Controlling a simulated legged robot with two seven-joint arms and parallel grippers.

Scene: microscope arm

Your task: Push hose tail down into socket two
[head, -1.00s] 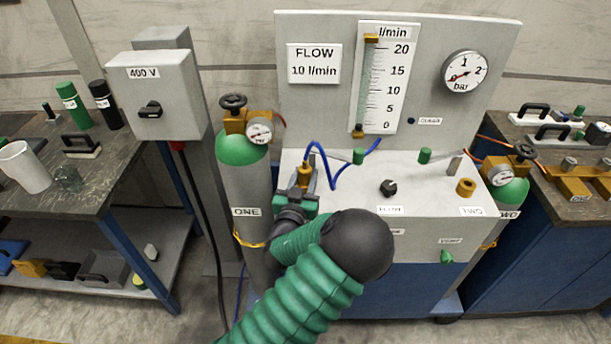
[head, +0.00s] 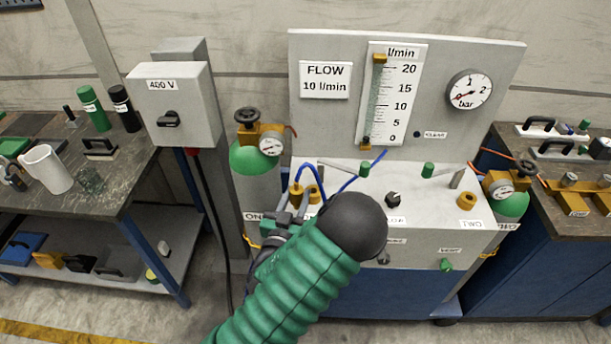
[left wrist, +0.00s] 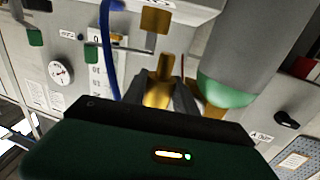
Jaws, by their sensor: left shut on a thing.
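My left gripper (head: 284,222) is at the left front edge of the grey bench top, partly hidden by my own arm. It is shut on a brass hose tail (head: 296,195), which points upward. In the left wrist view the hose tail (left wrist: 160,88) stands between the two dark fingers. A blue hose (head: 318,168) loops over beside it. Socket two (head: 467,201), a brass ring, sits at the right of the bench top behind the TWO label, well apart from the hose tail. Another brass ring (head: 315,194) shows just right of the hose tail, partly hidden. My right gripper is out of view.
A dark knob (head: 392,199) and small green-knobbed levers (head: 428,170) stand on the bench top (head: 430,205). The upright flow panel (head: 330,120) rises behind. Gas cylinder one (head: 254,185) stands left, cylinder two (head: 512,205) right. The bench top between knob and socket two is clear.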

